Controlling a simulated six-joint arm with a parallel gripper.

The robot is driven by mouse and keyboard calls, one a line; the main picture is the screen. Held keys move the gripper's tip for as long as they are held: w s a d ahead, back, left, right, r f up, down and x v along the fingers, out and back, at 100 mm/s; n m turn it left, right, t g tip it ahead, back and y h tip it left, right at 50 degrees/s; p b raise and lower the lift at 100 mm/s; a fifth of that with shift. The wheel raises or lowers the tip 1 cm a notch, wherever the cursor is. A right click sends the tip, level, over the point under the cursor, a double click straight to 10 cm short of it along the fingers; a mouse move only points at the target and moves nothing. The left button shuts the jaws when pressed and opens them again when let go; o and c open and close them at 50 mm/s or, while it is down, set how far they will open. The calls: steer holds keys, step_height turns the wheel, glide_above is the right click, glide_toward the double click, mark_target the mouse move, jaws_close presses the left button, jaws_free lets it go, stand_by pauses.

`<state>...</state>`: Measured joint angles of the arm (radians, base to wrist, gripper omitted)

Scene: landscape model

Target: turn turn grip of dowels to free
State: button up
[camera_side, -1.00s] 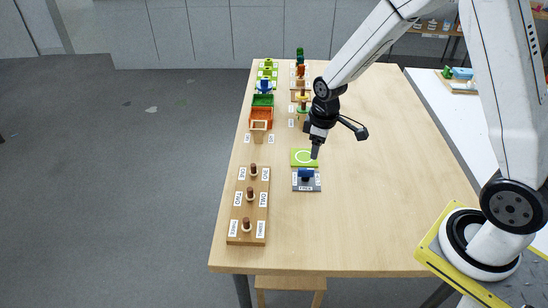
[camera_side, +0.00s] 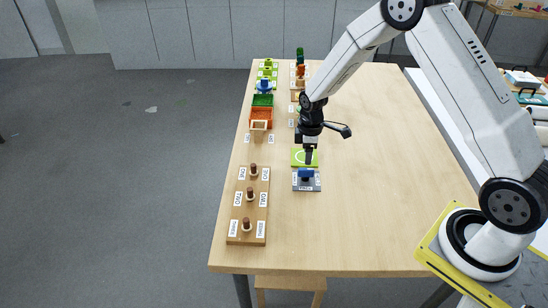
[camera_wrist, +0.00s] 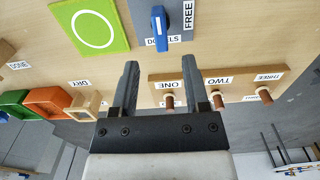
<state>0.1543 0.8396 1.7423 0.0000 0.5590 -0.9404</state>
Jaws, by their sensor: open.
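The blue turn grip (camera_side: 306,174) stands on a grey plate (camera_side: 306,187) on the table. In the wrist view the grip (camera_wrist: 158,24) shows at the top, on the grey plate labelled DOWELS and FREE (camera_wrist: 188,14). Its long side points across the plate, roughly up and down in that view. The wooden dowel board (camera_side: 247,205) with several brown dowels lies to the left, with tags ONE, TWO and THREE. My gripper (camera_side: 308,160) hangs above the green square just behind the grey plate. In the wrist view my gripper's fingers (camera_wrist: 128,85) are apart with nothing between them.
A green square with a white circle (camera_wrist: 93,27) lies beside the grey plate. Orange (camera_side: 260,118) and green (camera_side: 263,100) bins and a small wooden box (camera_side: 258,129) stand farther back. The table's right half is clear.

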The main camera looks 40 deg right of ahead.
mark_target(306, 169)
steer(key=shift+f, duration=3.55)
jaws_close()
